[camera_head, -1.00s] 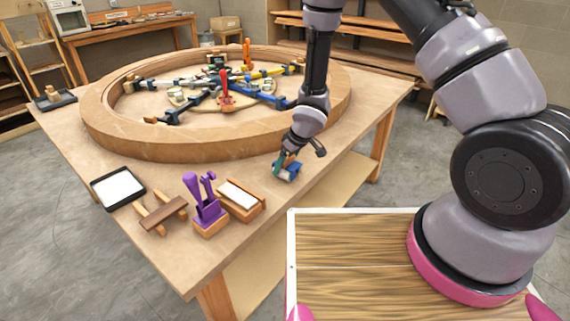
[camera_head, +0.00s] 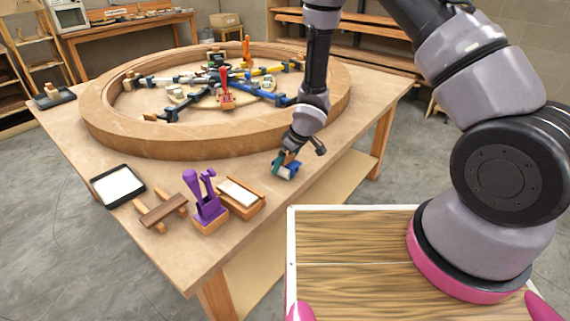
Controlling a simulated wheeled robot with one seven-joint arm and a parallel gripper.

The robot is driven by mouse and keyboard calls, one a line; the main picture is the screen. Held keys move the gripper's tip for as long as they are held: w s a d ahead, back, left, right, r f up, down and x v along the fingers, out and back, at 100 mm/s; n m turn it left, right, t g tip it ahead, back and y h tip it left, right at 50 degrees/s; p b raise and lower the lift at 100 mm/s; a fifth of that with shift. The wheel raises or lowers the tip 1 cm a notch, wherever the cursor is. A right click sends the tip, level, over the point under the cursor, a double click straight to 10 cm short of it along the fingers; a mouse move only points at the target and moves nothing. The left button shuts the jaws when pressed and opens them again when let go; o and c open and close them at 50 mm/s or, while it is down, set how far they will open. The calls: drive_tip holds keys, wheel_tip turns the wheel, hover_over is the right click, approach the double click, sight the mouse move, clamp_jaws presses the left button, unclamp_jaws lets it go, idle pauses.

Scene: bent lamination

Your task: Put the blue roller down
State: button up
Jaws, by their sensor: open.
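The blue roller (camera_head: 291,172) is small in the head view, on the table near its right front edge, just outside the wooden ring. My gripper (camera_head: 284,160) is directly above it, pointing down, with its fingertips close around or beside the top of the roller. The jaws are open. The fingers partly hide the roller, and I cannot tell whether they touch it. The roller appears to rest on the wooden table (camera_head: 245,265).
A large bent wooden ring (camera_head: 180,142) with several clamps inside fills the table's middle. Along the front stand a black tray with a white pad (camera_head: 118,185), a wooden rest (camera_head: 163,211), a purple tool (camera_head: 206,205) and a wooden box (camera_head: 241,197).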

drive_tip(key=v, duration=1.2)
drive_tip(key=shift+r, duration=0.3)
drive_tip(key=d+r+m+t+h, duration=0.2)
drive_tip(key=d+r+m, duration=0.2)
drive_tip(key=d+r, duration=0.65)
drive_tip(key=d+r+m+t+h, duration=0.1)
drive_tip(key=d+r+m, duration=0.45)
drive_tip(key=r, duration=0.75)
drive_tip(key=s+d+r+m, duration=0.2)
drive_tip(key=s+r, duration=0.4)
drive_tip(key=s, duration=0.2)
drive_tip(key=s+d+r+m+t+y, duration=0.1)
drive_tip(key=s+d+r+m, duration=0.2)
drive_tip(key=s+r, duration=0.4)
drive_tip(key=shift+s+d+t, duration=0.3)
drive_tip(key=shift+s, duration=0.8)
drive_tip(key=shift+r, duration=0.1)
